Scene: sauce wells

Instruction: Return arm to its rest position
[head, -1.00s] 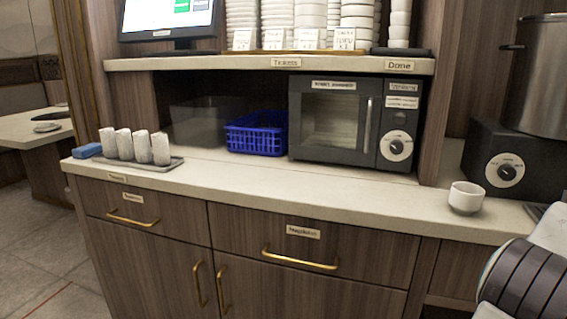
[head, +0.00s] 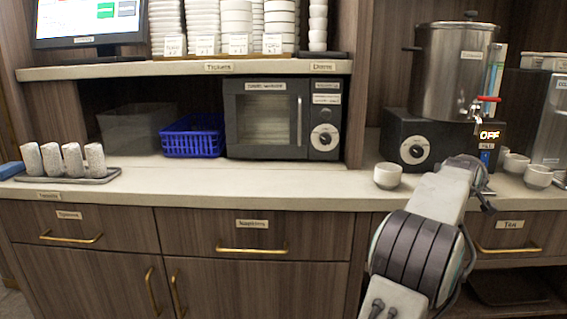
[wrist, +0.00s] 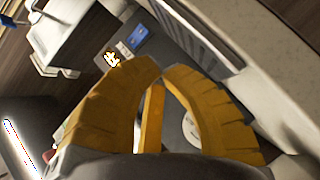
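My arm (head: 432,220) reaches up from the lower right of the head view, over the counter's front edge. Its far end is near the hot-water boiler's tap, and the fingers are not clear there. In the wrist view my gripper (wrist: 161,68) shows two yellow ridged fingers, curved together with their tips almost touching. Nothing shows held between them. Behind the fingers, the wrist view shows a dark panel with a blue label and a lit orange mark, and a pale counter edge.
A white cup (head: 388,176) stands on the counter (head: 250,188) left of my arm; another cup (head: 538,177) stands right. The steel boiler (head: 455,75) with a red-handled tap is behind. The microwave (head: 283,118), blue basket (head: 193,137) and cup tray (head: 70,179) are farther left.

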